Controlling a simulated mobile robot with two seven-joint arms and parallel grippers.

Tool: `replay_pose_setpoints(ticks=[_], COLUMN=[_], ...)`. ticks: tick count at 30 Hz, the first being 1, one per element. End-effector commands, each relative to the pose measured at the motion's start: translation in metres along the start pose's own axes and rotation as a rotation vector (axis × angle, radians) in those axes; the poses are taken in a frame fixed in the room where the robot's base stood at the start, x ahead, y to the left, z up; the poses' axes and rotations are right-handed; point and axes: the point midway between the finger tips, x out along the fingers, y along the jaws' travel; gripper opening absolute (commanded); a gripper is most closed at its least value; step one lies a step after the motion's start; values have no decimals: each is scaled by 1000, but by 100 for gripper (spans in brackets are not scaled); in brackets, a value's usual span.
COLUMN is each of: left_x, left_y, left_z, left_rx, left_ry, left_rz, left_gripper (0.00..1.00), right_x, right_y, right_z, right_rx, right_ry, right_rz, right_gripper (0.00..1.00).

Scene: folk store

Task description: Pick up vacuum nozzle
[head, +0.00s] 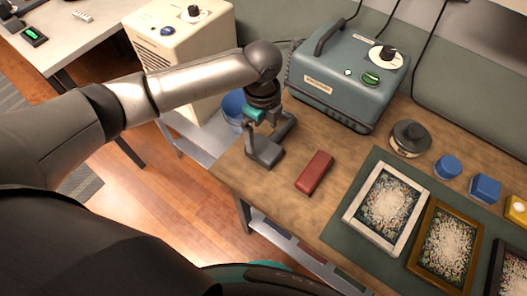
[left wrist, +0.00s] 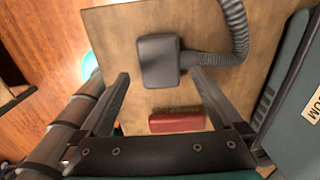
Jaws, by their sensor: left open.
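The vacuum nozzle (left wrist: 158,61) is a dark grey block with rounded corners, joined to a ribbed grey hose (left wrist: 222,57). It lies on the wooden table. In the head view the nozzle (head: 262,153) is near the table's left edge, partly hidden by my left gripper. My left gripper (head: 267,128) is open above the nozzle and points down at it. In the left wrist view its fingertips (left wrist: 160,76) are on either side of the nozzle's near part, with nothing gripped. I cannot tell if they touch it. My right gripper is not in view.
A red block (head: 315,172) lies beside the nozzle. The grey-green vacuum (head: 347,88) stands behind. A round dark tin (head: 409,138), blue containers (head: 447,167) and picture frames (head: 388,209) are to the right. A cream machine (head: 181,54) stands left, across a gap.

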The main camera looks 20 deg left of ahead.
Motion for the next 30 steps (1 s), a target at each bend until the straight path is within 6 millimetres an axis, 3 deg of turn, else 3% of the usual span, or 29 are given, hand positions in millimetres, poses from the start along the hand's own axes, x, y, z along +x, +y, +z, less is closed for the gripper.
replay_pose_setpoints(ticks=[3,8,18,26,30], left_x=[16,24,69,71,71], left_y=[0,0,1,1,1], left_z=[-1,-1,-5,-5,-5], left_rx=[-1,-1,-1,-1,-1], left_ry=[2,1,0,0,0], left_rz=[1,0,-1,-2,-2], left_gripper=[100,100,100,100,88], right_x=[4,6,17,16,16], right_y=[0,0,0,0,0], right_z=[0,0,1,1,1], right_rx=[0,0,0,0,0], right_ry=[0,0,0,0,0], right_rz=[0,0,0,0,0], right_gripper=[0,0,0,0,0])
